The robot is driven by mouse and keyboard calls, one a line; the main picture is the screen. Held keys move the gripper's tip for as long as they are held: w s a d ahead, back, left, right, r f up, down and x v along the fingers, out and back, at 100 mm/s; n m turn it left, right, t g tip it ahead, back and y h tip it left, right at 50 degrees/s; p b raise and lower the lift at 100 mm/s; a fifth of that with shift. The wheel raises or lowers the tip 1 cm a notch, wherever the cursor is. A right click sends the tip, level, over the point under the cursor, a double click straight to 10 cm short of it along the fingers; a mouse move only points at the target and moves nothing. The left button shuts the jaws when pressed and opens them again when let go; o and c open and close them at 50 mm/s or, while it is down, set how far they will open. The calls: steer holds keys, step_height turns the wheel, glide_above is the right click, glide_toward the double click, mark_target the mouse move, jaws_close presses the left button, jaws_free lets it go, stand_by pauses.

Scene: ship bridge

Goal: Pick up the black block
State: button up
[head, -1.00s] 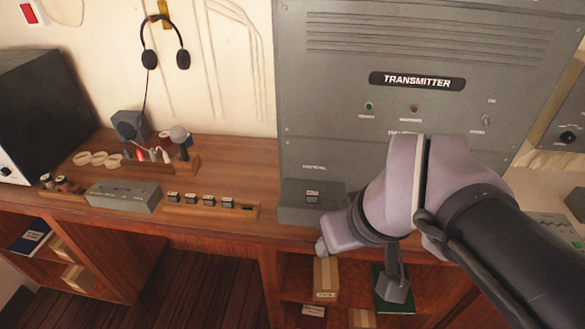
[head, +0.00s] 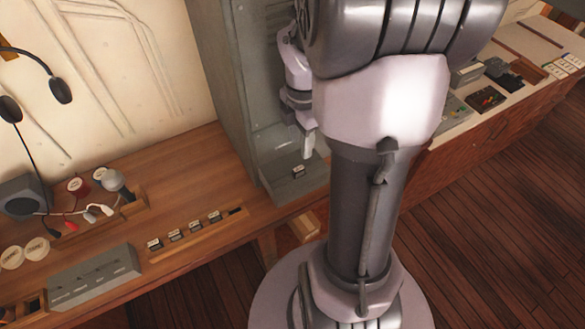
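A small black block with a pale label on top (head: 298,171) sits on the grey ledge (head: 272,178) at the foot of the transmitter cabinet. Several similar dark blocks (head: 175,236) stand in a row in a wooden rack (head: 160,256) on the desk. I cannot tell from looks alone which one the task means. My gripper (head: 308,148) points down just above the ledge, close over the block there. A small gap seems to show between them. Only one side of the gripper shows, so its opening is hidden.
My own thick arm links cover the middle and hide much of the cabinet (head: 222,70). A grey box (head: 95,280), white rings (head: 25,252) and a microphone (head: 115,182) stand on the desk at left. A counter with devices (head: 485,97) runs at right; the floor before it is clear.

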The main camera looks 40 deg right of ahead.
mark_target(300, 168)
steer(key=f+b, duration=0.1)
steer(key=f, duration=0.4)
steer(key=f+b, duration=0.1)
steer(key=f, duration=0.3)
steer(key=shift+s+f, duration=0.2)
steer(key=shift+f, duration=0.2)
steer(key=shift+a+r, duration=0.1)
jaws_close()
